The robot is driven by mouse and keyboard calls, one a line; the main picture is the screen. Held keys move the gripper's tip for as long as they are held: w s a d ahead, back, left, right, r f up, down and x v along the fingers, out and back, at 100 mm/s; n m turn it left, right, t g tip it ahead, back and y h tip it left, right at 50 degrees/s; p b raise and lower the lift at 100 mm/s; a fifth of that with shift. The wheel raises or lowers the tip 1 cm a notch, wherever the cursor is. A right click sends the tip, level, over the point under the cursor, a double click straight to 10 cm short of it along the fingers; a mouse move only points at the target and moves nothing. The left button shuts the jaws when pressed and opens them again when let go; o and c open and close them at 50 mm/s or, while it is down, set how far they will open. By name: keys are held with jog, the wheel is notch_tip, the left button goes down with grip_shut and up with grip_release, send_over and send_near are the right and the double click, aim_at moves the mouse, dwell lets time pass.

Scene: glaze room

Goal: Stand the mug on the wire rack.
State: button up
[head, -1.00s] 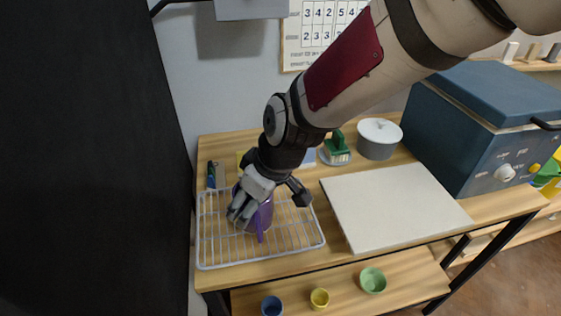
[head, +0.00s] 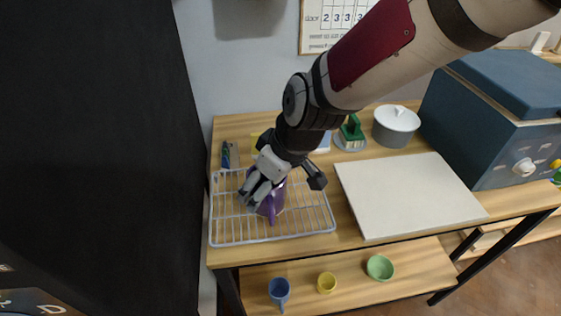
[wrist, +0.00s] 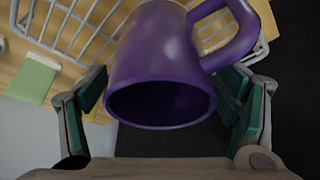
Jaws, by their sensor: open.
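The purple mug (head: 268,208) is on the white wire rack (head: 228,238), with its handle toward the front in the head view. It looks upright, though my gripper hides its upper part. My gripper (head: 284,190) is open above and around the mug, one finger on each side. In the wrist view the mug (wrist: 152,55) fills the middle with its open rim facing me. My open fingers (wrist: 160,108) stand to either side of it, with gaps visible between them and the rim. The rack (wrist: 75,22) shows behind the mug.
A white board (head: 405,195) lies right of the rack. A grey lidded pot (head: 396,126), a green brush (head: 351,130) and a blue kiln-like box (head: 500,115) stand behind and right. Blue (head: 279,290), yellow (head: 326,282) and green (head: 380,268) vessels sit on the lower shelf.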

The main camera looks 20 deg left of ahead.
jog(key=p+v, duration=0.1)
jog(key=v, duration=0.9)
jog(key=shift+d+r, duration=0.15)
jog(key=shift+r, duration=0.15)
jog(key=s+d+r+m+t+h, duration=0.1)
jog(key=d+r+m, duration=0.2)
jog(key=d, duration=0.7)
jog(key=s+d+r+m+t+h, duration=0.15)
jog(key=d+m, duration=0.25)
jog(key=d, duration=0.5)
jog(key=s+d+m+h, duration=0.1)
jog(key=s+d+m, duration=0.3)
jog(key=d, duration=0.3)
jog(key=s+d+m+h, duration=0.1)
jog(key=s+d+m, duration=0.3)
jog(key=s+d, duration=0.2)
jog(key=shift+s+d+r, duration=0.3)
jog(key=shift+d+r, duration=0.05)
jog(key=shift+d, duration=0.8)
